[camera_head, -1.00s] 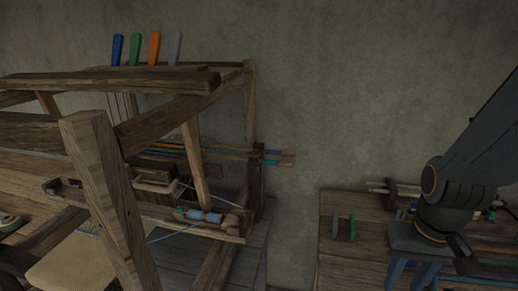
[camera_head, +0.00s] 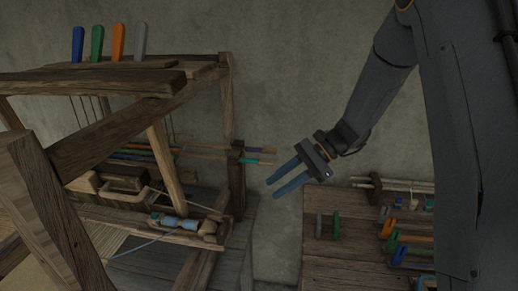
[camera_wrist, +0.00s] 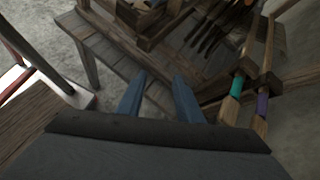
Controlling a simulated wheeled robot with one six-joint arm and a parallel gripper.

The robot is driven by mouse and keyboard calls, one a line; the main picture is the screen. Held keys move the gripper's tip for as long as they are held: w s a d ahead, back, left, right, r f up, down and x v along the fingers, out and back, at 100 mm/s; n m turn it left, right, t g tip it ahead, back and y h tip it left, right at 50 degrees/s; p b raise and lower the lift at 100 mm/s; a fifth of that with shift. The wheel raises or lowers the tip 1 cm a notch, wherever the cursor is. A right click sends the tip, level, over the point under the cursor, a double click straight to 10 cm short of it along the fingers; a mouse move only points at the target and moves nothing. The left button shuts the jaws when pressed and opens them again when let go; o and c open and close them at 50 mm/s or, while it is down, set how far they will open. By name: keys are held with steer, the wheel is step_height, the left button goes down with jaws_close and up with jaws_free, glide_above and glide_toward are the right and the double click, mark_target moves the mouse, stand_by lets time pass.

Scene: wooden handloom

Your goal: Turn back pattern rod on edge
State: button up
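Pattern rods (camera_head: 258,151) run out of the loom's right side through an upright wooden holder (camera_head: 236,178), their banded ends close together. In the wrist view, one rod end has a teal band (camera_wrist: 237,86) and the other a purple band (camera_wrist: 262,102). I cannot tell which is the back pattern rod, or whether either stands on edge. My gripper (camera_head: 273,189) is open and empty, just right of and below the rod ends, apart from them. In the wrist view its two blue fingers (camera_wrist: 160,80) are spread, with the rod ends to their right.
The wooden loom frame (camera_head: 160,108) fills the left, with blue, green, orange and grey handles (camera_head: 118,42) on top. A side bench (camera_head: 318,262) at right holds coloured clips (camera_head: 390,229) and light rods (camera_head: 400,185). A gap lies between loom and bench.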

steer(key=w+r+m+t+y, duration=0.2)
steer(key=w+r+m+y, duration=0.15)
steer(key=w, duration=0.65)
steer(key=m+t+y, duration=0.3)
steer(key=y, duration=0.1)
glide_toward(262, 150)
steer(key=w+a+r, duration=0.1)
steer(key=a+r, duration=0.1)
steer(key=a, duration=0.1)
steer(key=shift+m, duration=0.25)
steer(key=a, duration=0.2)
steer(key=w+a+f+p, duration=0.1)
steer(key=a, duration=0.2)
steer(key=w+a+f+p, duration=0.1)
steer(key=a, duration=0.1)
steer(key=shift+w+a, duration=0.15)
steer(key=shift+a, duration=0.25)
steer(key=shift+c, duration=0.5)
